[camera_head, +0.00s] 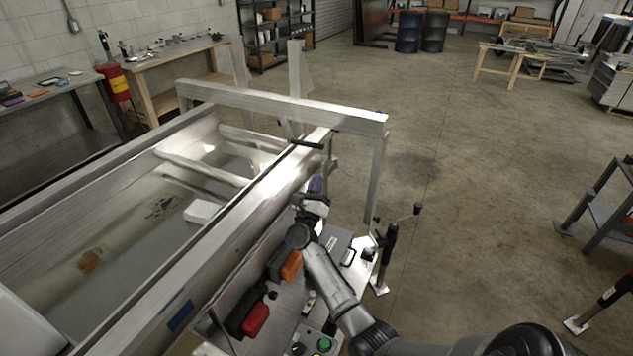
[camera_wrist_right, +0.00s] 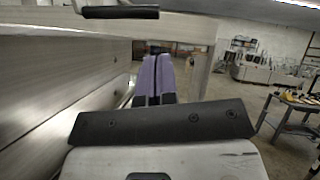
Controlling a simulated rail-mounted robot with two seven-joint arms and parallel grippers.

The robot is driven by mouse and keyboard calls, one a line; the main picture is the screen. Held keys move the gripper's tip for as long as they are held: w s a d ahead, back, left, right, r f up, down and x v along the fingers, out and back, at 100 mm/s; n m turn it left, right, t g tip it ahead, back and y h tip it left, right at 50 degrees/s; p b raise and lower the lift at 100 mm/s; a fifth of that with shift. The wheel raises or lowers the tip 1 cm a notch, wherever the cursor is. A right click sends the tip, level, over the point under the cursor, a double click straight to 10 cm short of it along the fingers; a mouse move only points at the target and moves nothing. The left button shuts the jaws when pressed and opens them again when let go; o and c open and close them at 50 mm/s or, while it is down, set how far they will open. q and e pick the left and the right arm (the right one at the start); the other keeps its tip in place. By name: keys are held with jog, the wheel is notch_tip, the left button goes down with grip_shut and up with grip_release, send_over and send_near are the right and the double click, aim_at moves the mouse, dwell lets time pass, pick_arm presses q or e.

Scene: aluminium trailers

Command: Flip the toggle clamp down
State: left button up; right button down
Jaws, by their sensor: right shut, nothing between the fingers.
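The toggle clamp's black handle (camera_head: 307,144) sticks out roughly level at the top of the trailer's side rail, near the end frame. It also shows in the right wrist view as a black bar (camera_wrist_right: 120,12) at the upper left edge. My right gripper (camera_head: 316,184) is just outside the rail, below and slightly to the right of the handle in the head view, and apart from it. Its purple fingers (camera_wrist_right: 153,80) are together and hold nothing. The clamp's base is too small to make out. My left gripper is out of view.
The aluminium trailer (camera_head: 130,275) fills the left, with a cross frame (camera_head: 290,104) at its end. Below my right arm, a panel carries a red block (camera_head: 256,318), an orange block (camera_head: 291,266) and a green button (camera_head: 324,344). Open floor lies to the right.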

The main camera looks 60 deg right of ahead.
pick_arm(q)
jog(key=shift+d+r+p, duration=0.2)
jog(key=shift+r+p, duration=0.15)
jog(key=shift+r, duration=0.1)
pick_arm(e)
jog(key=x, duration=0.7)
jog(key=shift+d, duration=0.2)
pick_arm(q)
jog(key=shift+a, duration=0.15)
pick_arm(e)
jog(key=shift+w+r, duration=0.1)
jog(key=shift+r, duration=0.05)
